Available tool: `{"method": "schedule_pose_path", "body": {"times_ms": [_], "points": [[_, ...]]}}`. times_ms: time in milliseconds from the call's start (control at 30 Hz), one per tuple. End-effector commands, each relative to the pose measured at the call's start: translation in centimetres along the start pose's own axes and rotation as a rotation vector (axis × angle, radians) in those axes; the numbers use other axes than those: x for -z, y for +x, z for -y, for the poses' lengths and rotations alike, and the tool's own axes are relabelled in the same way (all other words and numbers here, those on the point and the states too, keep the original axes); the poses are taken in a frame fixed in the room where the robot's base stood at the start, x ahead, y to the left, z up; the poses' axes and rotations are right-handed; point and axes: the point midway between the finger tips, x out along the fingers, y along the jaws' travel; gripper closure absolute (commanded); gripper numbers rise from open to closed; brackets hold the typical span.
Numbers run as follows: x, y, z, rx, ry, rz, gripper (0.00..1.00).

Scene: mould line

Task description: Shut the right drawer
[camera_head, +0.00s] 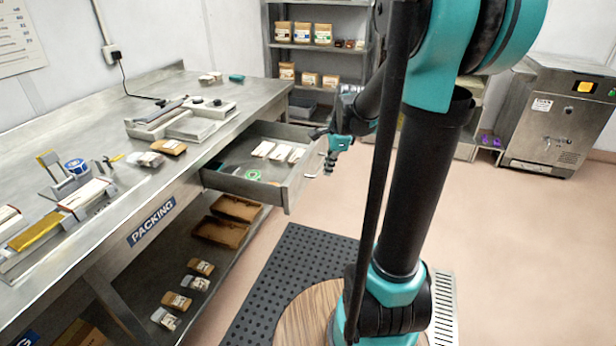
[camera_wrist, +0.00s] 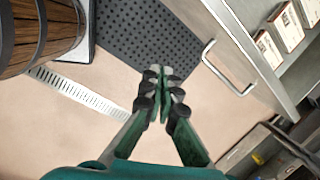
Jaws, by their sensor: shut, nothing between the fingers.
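The right drawer (camera_head: 249,189) is pulled out from under the steel bench. It holds white packets (camera_head: 279,152) and a green ring (camera_head: 252,175). Its front panel (camera_wrist: 258,62) with a bar handle (camera_wrist: 212,66) shows in the wrist view, with boxes (camera_wrist: 288,27) inside behind it. My gripper (camera_head: 328,172) hangs just outside the drawer front, on the aisle side. In the wrist view my gripper (camera_wrist: 160,72) has its fingers together, empty, to the left of the handle and apart from it.
The bench top (camera_head: 92,115) carries a scale (camera_head: 182,119), packets and tools. A lower shelf holds brown trays (camera_head: 221,232). A dark perforated mat (camera_head: 297,262) lies on the floor before the drawer. Shelving (camera_head: 318,47) stands behind, and a steel machine (camera_head: 557,115) at right.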

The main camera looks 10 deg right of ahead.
Motion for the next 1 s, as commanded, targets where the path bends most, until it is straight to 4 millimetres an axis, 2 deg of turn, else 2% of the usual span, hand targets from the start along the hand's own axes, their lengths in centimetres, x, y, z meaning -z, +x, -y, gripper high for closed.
{"method": "schedule_pose_path", "body": {"times_ms": [33, 100, 200, 333, 467, 667, 1000], "points": [[0.1, -0.1, 1.4, -0.013, 0.096, 0.009, 1.00], [0.2, -0.1, 2.9, -0.029, 0.227, 0.021, 1.00], [0.2, -0.2, 4.4, -0.049, 0.367, 0.031, 1.00], [0.3, -0.2, 5.3, -0.063, 0.464, 0.037, 1.00], [0.2, 0.4, 5.5, -0.067, 0.486, 0.038, 1.00], [0.1, 3.3, 5.3, -0.066, 0.483, 0.038, 1.00], [-0.2, 9.6, 4.9, -0.066, 0.482, 0.038, 1.00]]}}
